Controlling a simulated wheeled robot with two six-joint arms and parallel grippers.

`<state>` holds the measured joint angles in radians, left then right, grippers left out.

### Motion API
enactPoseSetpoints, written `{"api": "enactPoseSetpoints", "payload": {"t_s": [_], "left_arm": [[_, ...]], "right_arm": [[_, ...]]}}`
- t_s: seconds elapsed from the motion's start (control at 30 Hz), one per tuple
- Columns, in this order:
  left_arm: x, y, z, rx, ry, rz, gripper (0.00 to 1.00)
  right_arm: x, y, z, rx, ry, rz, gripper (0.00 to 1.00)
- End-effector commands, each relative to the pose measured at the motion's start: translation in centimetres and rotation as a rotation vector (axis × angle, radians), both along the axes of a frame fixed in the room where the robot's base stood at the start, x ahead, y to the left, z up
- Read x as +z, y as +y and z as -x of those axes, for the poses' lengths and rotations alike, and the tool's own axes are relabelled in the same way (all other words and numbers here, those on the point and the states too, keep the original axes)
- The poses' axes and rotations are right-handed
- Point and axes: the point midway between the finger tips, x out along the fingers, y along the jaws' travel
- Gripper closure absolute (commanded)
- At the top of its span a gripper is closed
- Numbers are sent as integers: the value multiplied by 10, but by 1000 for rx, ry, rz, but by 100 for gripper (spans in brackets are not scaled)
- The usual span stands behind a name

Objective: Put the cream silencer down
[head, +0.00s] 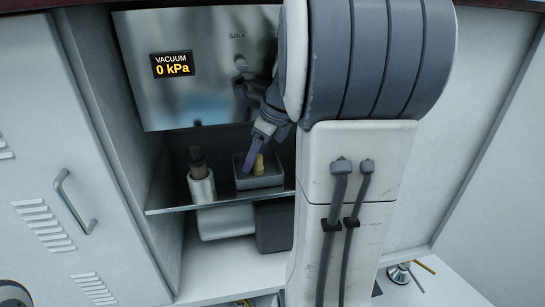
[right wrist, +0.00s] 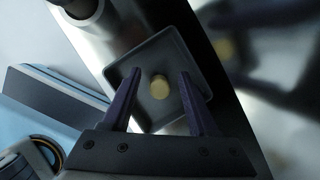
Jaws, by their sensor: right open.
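The cream silencer (right wrist: 159,87) stands in a small grey square tray (right wrist: 115,75), seen nearly end-on in the right wrist view. In the head view the silencer (head: 259,164) shows as a short yellowish piece rising above the rim of the tray (head: 262,182). My right gripper (right wrist: 160,74) is open, with one purple finger on each side of the silencer and a visible gap to each. In the head view its purple finger (head: 252,150) reaches down to the tray. My left gripper is not in view.
The tray sits on a metal shelf (head: 222,200) inside a cabinet. A light cylinder with a brown top (head: 201,181) stands left of the tray. A shiny panel with a display reading 0 kPa (head: 172,65) is behind. My right arm hides the shelf's right side.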

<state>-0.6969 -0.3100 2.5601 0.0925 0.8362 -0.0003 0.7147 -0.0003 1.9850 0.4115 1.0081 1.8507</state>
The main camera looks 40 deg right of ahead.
Motion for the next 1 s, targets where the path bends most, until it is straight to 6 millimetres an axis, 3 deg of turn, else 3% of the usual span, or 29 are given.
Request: {"api": "enactPoseSetpoints", "payload": {"t_s": [0.2,0.6,0.8,1.0], "left_arm": [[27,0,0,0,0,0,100],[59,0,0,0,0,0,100],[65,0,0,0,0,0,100],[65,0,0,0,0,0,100]], "right_arm": [[35,-7,17,-6,0,0,40],[30,-40,102,-9,0,-3,40],[28,-47,119,-3,-1,-1,40],[27,-48,122,1,-1,-1,40]]}}
